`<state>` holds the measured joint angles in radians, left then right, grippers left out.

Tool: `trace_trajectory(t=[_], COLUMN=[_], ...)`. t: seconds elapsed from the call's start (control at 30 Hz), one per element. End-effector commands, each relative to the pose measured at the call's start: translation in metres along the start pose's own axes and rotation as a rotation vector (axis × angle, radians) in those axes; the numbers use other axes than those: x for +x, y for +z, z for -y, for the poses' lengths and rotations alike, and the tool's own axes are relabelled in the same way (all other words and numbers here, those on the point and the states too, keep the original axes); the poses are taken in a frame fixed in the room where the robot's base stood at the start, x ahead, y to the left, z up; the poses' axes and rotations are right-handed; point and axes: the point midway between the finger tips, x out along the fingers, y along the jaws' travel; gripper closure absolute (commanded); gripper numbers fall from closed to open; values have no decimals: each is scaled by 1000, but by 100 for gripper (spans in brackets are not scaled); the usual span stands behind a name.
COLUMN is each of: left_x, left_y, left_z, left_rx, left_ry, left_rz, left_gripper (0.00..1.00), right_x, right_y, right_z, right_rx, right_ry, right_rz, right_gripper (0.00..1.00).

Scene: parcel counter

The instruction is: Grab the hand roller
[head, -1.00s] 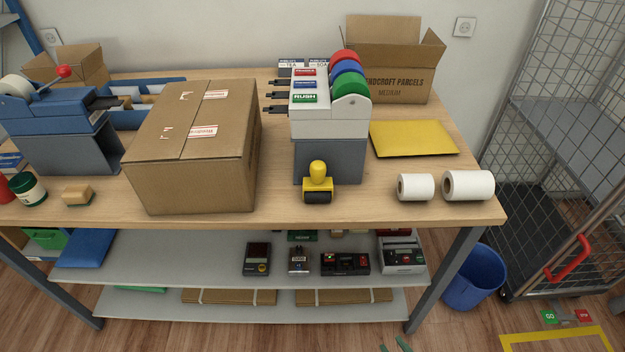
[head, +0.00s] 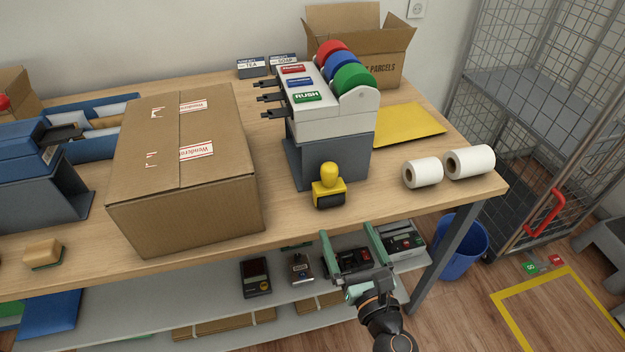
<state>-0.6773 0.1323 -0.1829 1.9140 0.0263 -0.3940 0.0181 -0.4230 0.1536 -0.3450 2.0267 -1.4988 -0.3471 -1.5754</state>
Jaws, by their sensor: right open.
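The hand roller (head: 329,187) is yellow, with a rounded knob handle on top and a dark lower part. It stands upright on the wooden table near the front edge, in front of the grey stand of the label dispenser. My right gripper (head: 346,236) is open and empty, with its two green fingers apart and pointing towards the table. It is in front of the table edge, below and slightly right of the hand roller in the picture, not touching it. My left gripper is not in view.
A large closed carton (head: 185,218) stands left of the roller. The label dispenser (head: 331,128) is close behind it. Two white paper rolls (head: 422,173) lie to the right. Under the tabletop, a shelf (head: 222,300) holds several small devices. A blue bin (head: 461,242) stands on the floor.

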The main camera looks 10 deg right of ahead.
Motion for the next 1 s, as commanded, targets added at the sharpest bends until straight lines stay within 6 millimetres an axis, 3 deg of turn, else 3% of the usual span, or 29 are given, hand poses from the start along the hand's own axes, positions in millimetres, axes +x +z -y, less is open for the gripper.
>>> trace_trajectory(t=[0.17,0.5,0.77,1.0], left_x=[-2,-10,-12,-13], left_y=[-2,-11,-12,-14], left_z=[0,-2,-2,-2], left_rx=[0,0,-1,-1], left_ry=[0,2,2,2], left_rz=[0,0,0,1], left_gripper=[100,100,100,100], right_x=[10,64,82,117], right_y=[8,8,8,10], right_z=[-2,-2,-2,0], right_rx=[-79,-76,-73,-73], right_ry=[5,4,4,4], right_rz=[24,23,21,21], right_gripper=[0,0,0,0])
